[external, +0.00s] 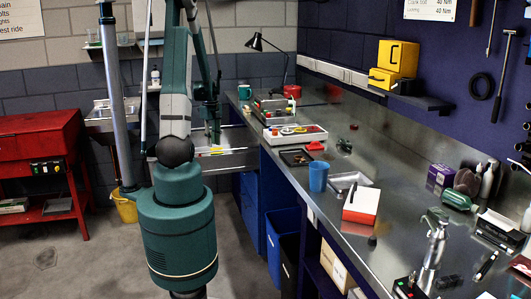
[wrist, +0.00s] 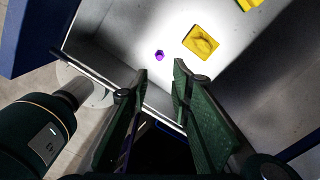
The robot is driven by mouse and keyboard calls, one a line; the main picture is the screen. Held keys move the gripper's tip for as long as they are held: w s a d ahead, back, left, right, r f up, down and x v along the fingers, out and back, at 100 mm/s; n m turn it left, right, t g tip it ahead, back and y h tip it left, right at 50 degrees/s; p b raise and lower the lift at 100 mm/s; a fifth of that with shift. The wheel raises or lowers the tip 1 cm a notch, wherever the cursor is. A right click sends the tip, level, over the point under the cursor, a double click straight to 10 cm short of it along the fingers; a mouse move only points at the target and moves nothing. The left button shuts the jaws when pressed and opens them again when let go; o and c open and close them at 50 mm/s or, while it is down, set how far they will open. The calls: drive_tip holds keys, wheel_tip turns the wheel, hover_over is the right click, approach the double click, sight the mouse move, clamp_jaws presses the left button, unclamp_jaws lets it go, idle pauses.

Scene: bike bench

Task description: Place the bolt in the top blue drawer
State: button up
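A metal drawer (external: 240,160) is pulled out from the bench's far left end; its inside, with a pale metal floor (wrist: 120,30), fills the top of the wrist view. A small purple piece (wrist: 159,55), with a shape like a bolt head, lies on that floor. I cannot be sure it is the bolt. My gripper (wrist: 161,70) points into the drawer area with its two green fingers apart and nothing visible between them. The purple piece appears just beyond the fingertips, not touching them. In the external view, my gripper is mostly hidden among the arm links by the drawer.
A yellow block (wrist: 202,41) lies in the drawer right of the purple piece, with another yellow piece (wrist: 248,4) at the top edge. Drawer walls stand close around the fingers. The bench holds trays (external: 295,134), a blue cup (external: 318,176) and a red-and-white box (external: 361,205).

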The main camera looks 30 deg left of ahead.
drive_tip(key=s+d+r+n+t, duration=0.35)
drive_tip(key=d+r+n, duration=0.55)
drive_tip(key=d+r, duration=0.55)
drive_tip(key=s+d+r+n+t, duration=0.3)
drive_tip(key=s+d+r+n, duration=0.6)
drive_tip(key=s+d+n, duration=0.1)
drive_tip(key=shift+s+d+r+n+t, duration=0.35)
drive_tip(key=shift+s+d, duration=0.4)
drive_tip(key=shift+d, duration=0.3)
idle(0.7)
